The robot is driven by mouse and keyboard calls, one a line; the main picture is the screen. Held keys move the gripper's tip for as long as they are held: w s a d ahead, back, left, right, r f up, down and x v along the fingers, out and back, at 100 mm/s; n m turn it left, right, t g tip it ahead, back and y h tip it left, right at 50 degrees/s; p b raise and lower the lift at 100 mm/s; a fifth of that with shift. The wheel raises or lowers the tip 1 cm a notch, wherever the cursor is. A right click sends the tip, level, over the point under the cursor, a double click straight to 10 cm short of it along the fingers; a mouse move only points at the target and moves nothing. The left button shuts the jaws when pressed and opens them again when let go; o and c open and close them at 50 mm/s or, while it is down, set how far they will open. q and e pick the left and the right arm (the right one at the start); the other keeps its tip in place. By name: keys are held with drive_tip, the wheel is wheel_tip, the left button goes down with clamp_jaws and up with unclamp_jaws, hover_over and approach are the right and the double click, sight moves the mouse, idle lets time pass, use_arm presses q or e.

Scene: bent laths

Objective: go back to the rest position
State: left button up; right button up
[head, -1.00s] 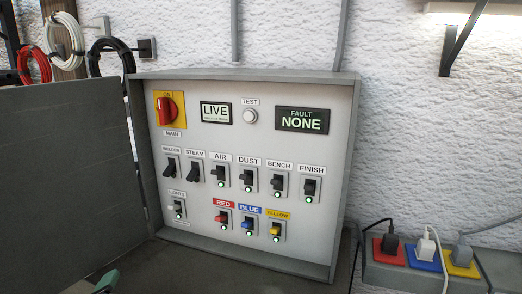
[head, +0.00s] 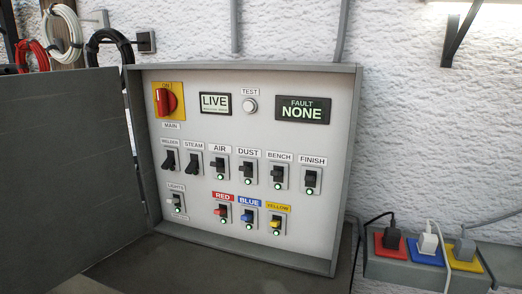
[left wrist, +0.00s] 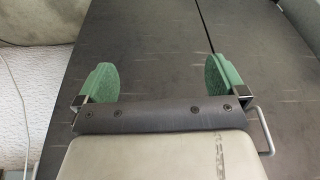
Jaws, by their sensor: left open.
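My left gripper (left wrist: 160,82) shows in the left wrist view, with its two green fingers wide apart and nothing between them. A dark, scratched flat surface (left wrist: 155,40) lies beyond the fingers. In the head view neither gripper shows. The electrical panel (head: 348,150) stands open against the wall. Its red main switch (head: 166,100) is by the word ON, one display reads LIVE (head: 215,104) and the fault display (head: 302,109) reads NONE.
The dark panel door (head: 65,165) is swung open to the left. Red, blue and yellow sockets (head: 427,250) with plugs and cables sit on a grey strip at the right. Coiled cables (head: 62,35) hang at the upper left. A metal handle (left wrist: 265,130) shows beside my left gripper.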

use_arm(q)
wheel_tip(320, 180, down, 16)
drive_tip(key=s+b, duration=0.3)
drive_tip(key=s+a+f+g+b, duration=0.1)
drive_tip(key=s+f+b, duration=0.1)
drive_tip(key=s+f, duration=0.6)
drive_tip(key=s+a+f+g+b, duration=0.1)
drive_tip(key=s+a+f+b, duration=0.1)
drive_tip(key=s+f, duration=0.6)
wheel_tip(320, 180, down, 6)
drive_tip(key=shift+r, duration=0.1)
drive_tip(key=shift+a, duration=0.1)
